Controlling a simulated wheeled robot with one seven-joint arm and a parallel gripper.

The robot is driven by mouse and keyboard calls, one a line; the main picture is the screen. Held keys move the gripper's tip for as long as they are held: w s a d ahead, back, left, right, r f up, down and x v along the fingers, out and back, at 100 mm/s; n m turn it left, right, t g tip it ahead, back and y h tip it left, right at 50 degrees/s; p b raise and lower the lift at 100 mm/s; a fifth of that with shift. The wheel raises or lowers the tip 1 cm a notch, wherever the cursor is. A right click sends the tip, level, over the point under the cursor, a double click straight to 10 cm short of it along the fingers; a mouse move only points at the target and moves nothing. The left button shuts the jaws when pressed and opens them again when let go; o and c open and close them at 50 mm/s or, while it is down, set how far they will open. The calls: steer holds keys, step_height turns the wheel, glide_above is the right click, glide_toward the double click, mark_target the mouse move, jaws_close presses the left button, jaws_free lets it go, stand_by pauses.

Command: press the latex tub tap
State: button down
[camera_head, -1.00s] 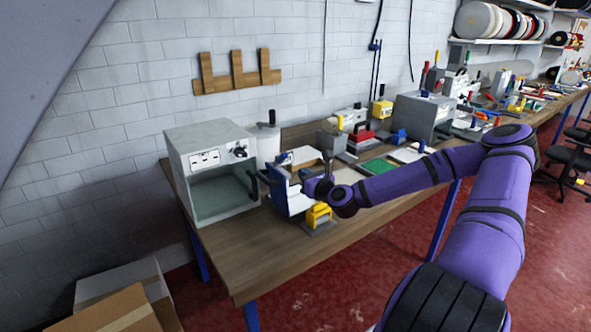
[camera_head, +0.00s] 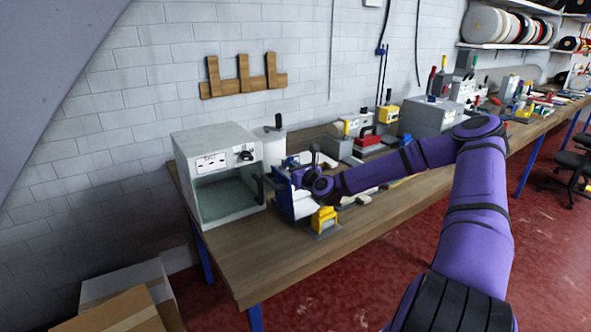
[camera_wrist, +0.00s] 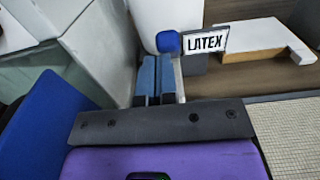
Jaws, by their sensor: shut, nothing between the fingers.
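The white latex tub (camera_wrist: 165,14) stands at the top of the wrist view, with a blue tap knob (camera_wrist: 168,42) in front of it. A "LATEX" sign (camera_wrist: 207,40) is just right of the knob. My gripper (camera_wrist: 158,62) is shut and empty, its blue fingers pointing at the knob. The fingertips appear just below the knob in the picture; I cannot tell whether they touch it. In the head view the tub (camera_head: 273,146) stands right of the grey cabinet, and my wrist hides part of the area before it.
The grey open-fronted cabinet (camera_head: 218,177) is close on the left. A blue upright panel (camera_wrist: 42,132) stands close to my gripper at left. A yellow block (camera_head: 324,217) sits near the wooden bench's (camera_head: 270,262) front edge. A pale board (camera_wrist: 258,40) lies right of the sign.

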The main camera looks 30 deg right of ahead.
mark_target(288, 158)
steer(key=shift+r, duration=0.15)
steer(key=shift+w+r+g, duration=0.15)
steer(key=shift+r+g, duration=0.05)
steer(key=shift+g, duration=0.2)
steer(key=shift+r, duration=0.1)
steer(key=shift+w+r+g, duration=0.7)
steer(key=shift+r+g, duration=0.25)
steer(key=shift+g, duration=0.25)
steer(key=w+r+g, duration=0.2)
steer(key=g, duration=0.1)
steer(key=shift+w, duration=0.35)
steer(key=shift+w+a+r, duration=0.1)
steer(key=shift+w+r, duration=0.1)
steer(key=shift+w, duration=0.3)
steer(key=shift+w+a+r, duration=0.1)
steer(key=shift+w+r, duration=0.1)
steer(key=shift+w, duration=0.3)
steer(key=shift+w+d, duration=0.1)
steer(key=shift+r, duration=0.15)
